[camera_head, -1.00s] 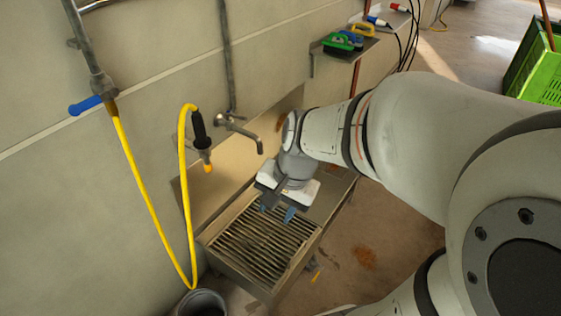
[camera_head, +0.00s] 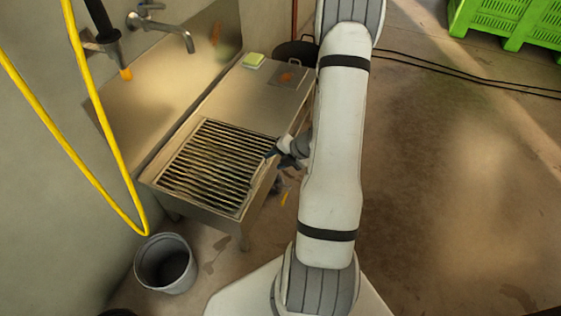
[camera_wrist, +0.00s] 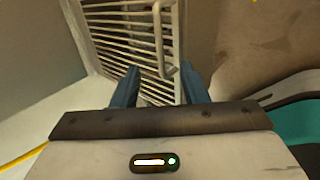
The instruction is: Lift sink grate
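The sink grate (camera_head: 222,165), a panel of parallel slats in a frame, sits in the basin of the metal sink (camera_head: 228,98) in the head view. My gripper (camera_head: 276,155) is at the grate's right edge, partly hidden by my arm. In the wrist view the grate (camera_wrist: 112,32) lies beyond the fingers, with its right frame edge and a pale upright bar like a handle (camera_wrist: 159,42) showing. My gripper (camera_wrist: 161,86) has its two blue fingers apart, with the lower end of the bar seen between them. I cannot tell whether either finger touches it.
A faucet (camera_head: 165,27) and a yellow hose (camera_head: 100,135) are at the wall on the left. A grey bucket (camera_head: 165,264) stands below the sink's front. A yellow-green sponge (camera_head: 254,60) lies on the sink's far end. Green crates (camera_head: 515,22) are far right; the floor between is open.

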